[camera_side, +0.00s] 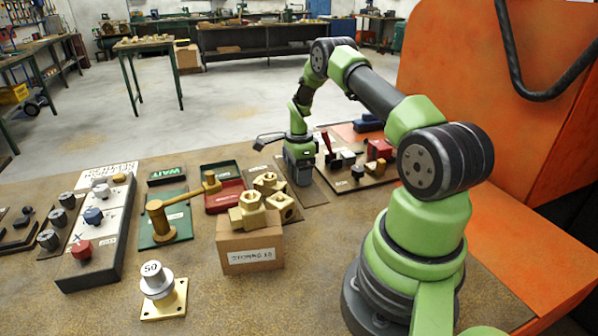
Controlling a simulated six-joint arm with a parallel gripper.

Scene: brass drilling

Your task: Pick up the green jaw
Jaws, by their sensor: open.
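My gripper (303,178) points down at the middle back of the bench, low over a dark brown mat (313,196). It is open, and I see nothing held in it. Its fingertips are small and dark here, so whether they touch anything below cannot be told. I cannot pick out a green jaw with certainty; it may be hidden behind or under my gripper. The green things I do see apart from my arm are a dark green tray (219,168) and a green plate (160,240) under a brass lever.
Left of my gripper are a red tray (224,198) and a cardboard box (250,250) with brass fittings (265,195) on and behind it. A brass lever (185,198), knob panel (95,235) and weight (157,282) lie further left. Right is a board with red and black parts (357,170).

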